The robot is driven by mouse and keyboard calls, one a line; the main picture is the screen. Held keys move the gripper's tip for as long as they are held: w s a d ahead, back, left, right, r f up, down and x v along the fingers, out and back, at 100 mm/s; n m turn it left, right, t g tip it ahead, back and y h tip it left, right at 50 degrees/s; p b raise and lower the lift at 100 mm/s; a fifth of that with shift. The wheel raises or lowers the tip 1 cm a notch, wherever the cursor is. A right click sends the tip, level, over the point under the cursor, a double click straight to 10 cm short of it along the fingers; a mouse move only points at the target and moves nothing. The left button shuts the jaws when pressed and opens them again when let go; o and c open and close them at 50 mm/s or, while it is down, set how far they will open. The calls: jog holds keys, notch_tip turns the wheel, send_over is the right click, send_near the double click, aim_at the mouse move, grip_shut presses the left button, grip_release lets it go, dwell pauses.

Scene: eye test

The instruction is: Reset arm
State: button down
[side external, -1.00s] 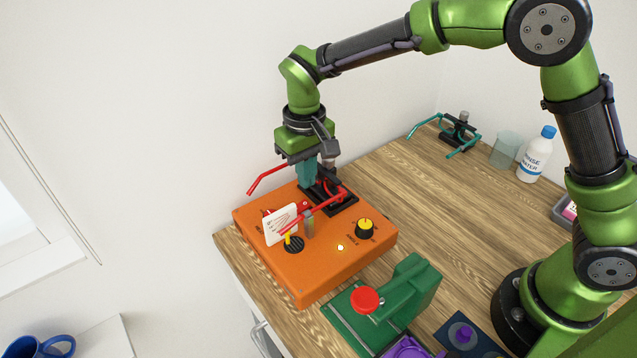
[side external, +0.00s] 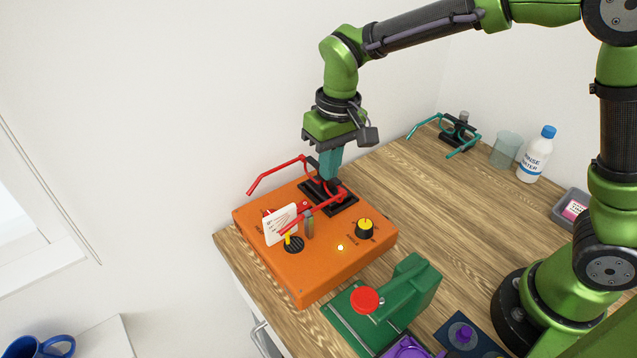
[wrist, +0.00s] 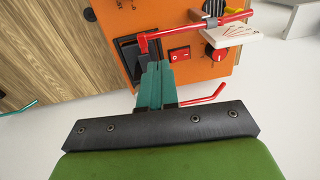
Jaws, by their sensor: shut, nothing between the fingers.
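My gripper (side external: 328,177) has teal fingers, pressed together with nothing between them. It points down at the black stand on the orange box (side external: 325,270), just behind the red glasses frame (side external: 275,172). In the wrist view the closed fingertips (wrist: 157,66) appear close to the bend of a red arm of the frame (wrist: 180,34); I cannot tell whether they touch. The black stand (side external: 340,205) carries the red frame and is partly hidden by the fingers.
The orange box bears a yellow-topped knob (side external: 364,228), a lit lamp (side external: 340,248) and a white card (side external: 280,226). A green device with a red knob (side external: 365,299) stands in front. Mid-table is clear.

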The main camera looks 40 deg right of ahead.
jog(key=s+d+r+m+t, duration=0.2)
jog(key=s+d+r, duration=0.3)
jog(key=s, duration=0.3)
jog(key=s+d+r+m+t+y, duration=0.1)
jog(key=s+d+r+t, duration=0.3)
jog(key=s+d, duration=0.3)
jog(key=shift+s+d+r+m+t, duration=0.2)
jog(key=shift+s+r+m+t, duration=0.1)
jog(key=shift+s+r+m, duration=0.15)
jog(key=n+g+h, duration=0.2)
jog(key=n+g, duration=0.2)
jog(key=g, duration=0.3)
send_over(305, 203)
notch_tip(305, 203, down, 10)
jog(key=f, duration=0.1)
jog(key=shift+f, duration=2.75)
